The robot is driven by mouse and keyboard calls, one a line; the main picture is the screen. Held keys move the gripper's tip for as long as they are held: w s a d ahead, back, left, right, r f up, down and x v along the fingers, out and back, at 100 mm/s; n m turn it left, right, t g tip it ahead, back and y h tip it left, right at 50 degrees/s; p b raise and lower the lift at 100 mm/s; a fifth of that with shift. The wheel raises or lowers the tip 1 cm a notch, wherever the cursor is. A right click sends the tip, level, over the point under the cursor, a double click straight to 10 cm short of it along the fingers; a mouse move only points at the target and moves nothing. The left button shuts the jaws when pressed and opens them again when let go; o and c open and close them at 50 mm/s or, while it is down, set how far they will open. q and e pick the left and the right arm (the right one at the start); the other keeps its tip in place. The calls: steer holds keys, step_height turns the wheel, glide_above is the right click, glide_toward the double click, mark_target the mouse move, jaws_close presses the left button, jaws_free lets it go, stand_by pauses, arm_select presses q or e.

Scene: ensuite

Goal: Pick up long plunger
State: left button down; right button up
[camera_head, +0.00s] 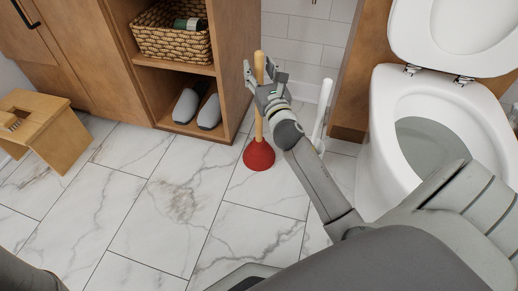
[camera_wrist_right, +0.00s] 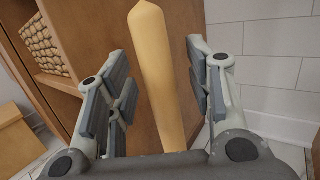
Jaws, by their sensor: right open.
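The long plunger has a wooden handle and a red rubber cup (camera_head: 258,155). It stands upright on the tiled floor in front of the wooden cabinet. My right gripper (camera_head: 261,73) is at the upper part of the handle. In the right wrist view the handle (camera_wrist_right: 158,75) rises between the two open fingers of the right gripper (camera_wrist_right: 158,90), with a gap on each side. The lower handle and cup are hidden in that view. My left gripper is not in view.
A toilet (camera_head: 373,150) stands at the right, with a white upright brush-like object (camera_head: 323,108) beside it. The cabinet holds a wicker basket (camera_head: 168,40) and grey slippers (camera_head: 209,112). A wooden stool (camera_head: 50,130) is at the left. The middle floor is clear.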

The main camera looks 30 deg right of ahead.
steer(key=shift+w, duration=0.25)
steer(key=shift+c, duration=0.5)
steer(key=c, duration=0.9)
steer(key=shift+r, duration=0.15)
jaws_close()
steer(key=shift+r, duration=0.1)
